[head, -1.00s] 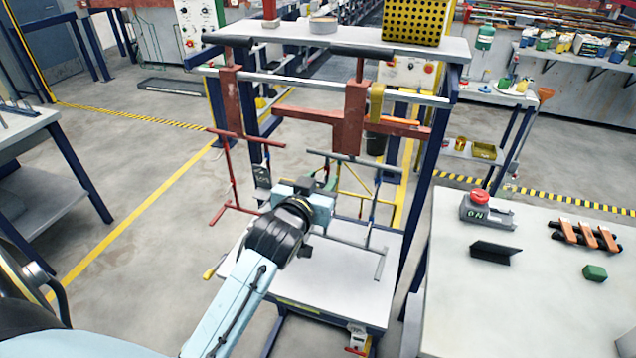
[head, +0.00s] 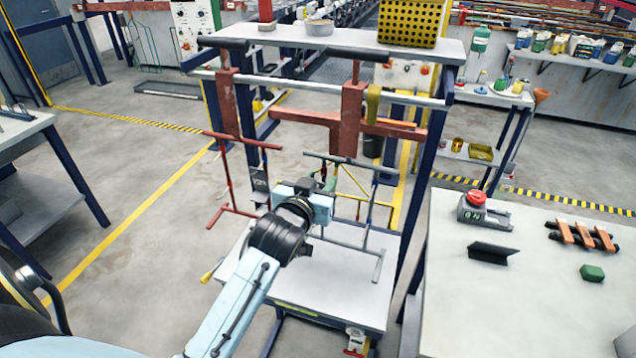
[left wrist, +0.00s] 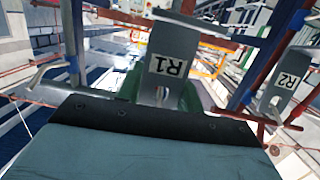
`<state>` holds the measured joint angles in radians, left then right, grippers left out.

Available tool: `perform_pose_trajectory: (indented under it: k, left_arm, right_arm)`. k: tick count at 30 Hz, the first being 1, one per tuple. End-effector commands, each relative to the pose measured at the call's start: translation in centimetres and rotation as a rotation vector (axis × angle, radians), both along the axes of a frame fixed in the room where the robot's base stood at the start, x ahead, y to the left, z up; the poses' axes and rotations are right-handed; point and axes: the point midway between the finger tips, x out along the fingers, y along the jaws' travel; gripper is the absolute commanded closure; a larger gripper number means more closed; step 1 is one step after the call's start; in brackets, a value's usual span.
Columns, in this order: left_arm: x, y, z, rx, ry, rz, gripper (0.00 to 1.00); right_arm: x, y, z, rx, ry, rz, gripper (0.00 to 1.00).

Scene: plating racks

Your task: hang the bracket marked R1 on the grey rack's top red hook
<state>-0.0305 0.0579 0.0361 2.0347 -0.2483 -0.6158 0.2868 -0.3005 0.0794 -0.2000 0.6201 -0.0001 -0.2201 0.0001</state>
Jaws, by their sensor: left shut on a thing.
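My left gripper (head: 328,184) is in front of the grey rack (head: 346,162), under its top bar. It is shut on the bracket marked R1 (left wrist: 170,62), a grey plate whose label appears upside down in the left wrist view. Green fingers (left wrist: 190,97) show behind the plate. In the head view the gripper body hides most of the bracket and the rack's left part, so I cannot make out the top red hook or any contact with it. My right gripper is out of view.
A red rack (head: 242,141) hangs to the left, with a bracket marked R2 (left wrist: 287,82) on it. A pale tabletop (head: 320,290) lies below. At right, a bench (head: 530,310) holds a red-button box (head: 474,208), a black angled piece (head: 492,252) and a green block (head: 592,273).

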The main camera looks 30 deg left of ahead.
Motion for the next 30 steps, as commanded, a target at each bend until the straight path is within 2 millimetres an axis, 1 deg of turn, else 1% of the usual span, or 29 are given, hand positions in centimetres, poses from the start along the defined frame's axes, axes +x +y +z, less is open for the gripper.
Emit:
perform_pose_trajectory:
  k: [30]
  left_arm:
    - [0.45,0.11,-0.54,0.000,-0.001,0.000,0.91]
  right_arm:
    - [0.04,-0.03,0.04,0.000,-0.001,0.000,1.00]
